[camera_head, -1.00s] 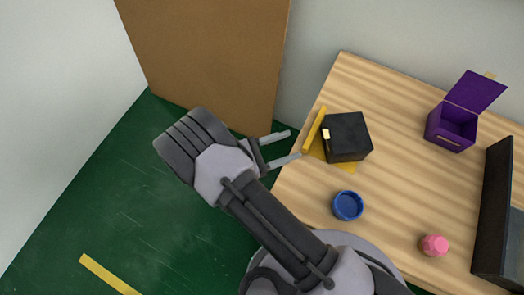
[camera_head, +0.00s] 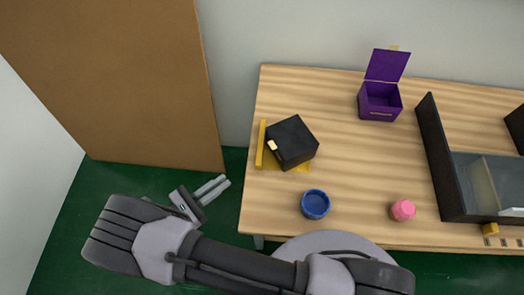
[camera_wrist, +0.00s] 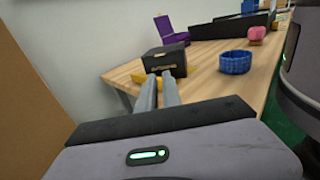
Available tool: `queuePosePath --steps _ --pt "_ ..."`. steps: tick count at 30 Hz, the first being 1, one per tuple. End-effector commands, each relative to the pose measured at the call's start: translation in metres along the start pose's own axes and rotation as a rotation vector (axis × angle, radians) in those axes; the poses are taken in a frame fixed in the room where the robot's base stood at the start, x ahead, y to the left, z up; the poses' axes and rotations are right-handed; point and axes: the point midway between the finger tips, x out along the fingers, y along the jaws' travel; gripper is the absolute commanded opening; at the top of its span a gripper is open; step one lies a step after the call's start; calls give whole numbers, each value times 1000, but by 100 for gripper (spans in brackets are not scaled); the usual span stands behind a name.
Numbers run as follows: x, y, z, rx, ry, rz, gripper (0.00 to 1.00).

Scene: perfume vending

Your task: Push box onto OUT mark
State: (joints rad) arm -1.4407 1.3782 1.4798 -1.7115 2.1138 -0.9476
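The black box (camera_head: 293,139) with a small gold clasp stands near the left end of the wooden table. It sits turned at an angle over a flat yellow patch (camera_head: 302,168), apparently the OUT mark, most of which it hides. No lettering is readable. A raised yellow bar (camera_head: 261,146) lies just left of the box. My gripper (camera_head: 226,180) is off the table's left edge, apart from the box, with its two fingers close together and empty. In the wrist view the fingers (camera_wrist: 159,76) point toward the box (camera_wrist: 165,61).
A blue round dish (camera_head: 315,204) stands in front of the box and a pink item (camera_head: 403,210) farther right. An open purple box (camera_head: 380,101) is at the back. A black-walled unit (camera_head: 437,158) stands at right. A brown panel (camera_head: 110,85) stands left of the table (camera_head: 350,165).

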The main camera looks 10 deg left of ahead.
Motion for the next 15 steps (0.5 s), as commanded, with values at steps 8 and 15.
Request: queuePosePath --steps 8,15 --pt "104 -32 110 387 373 -592 0" --pt "154 -114 184 985 657 -1142 0"
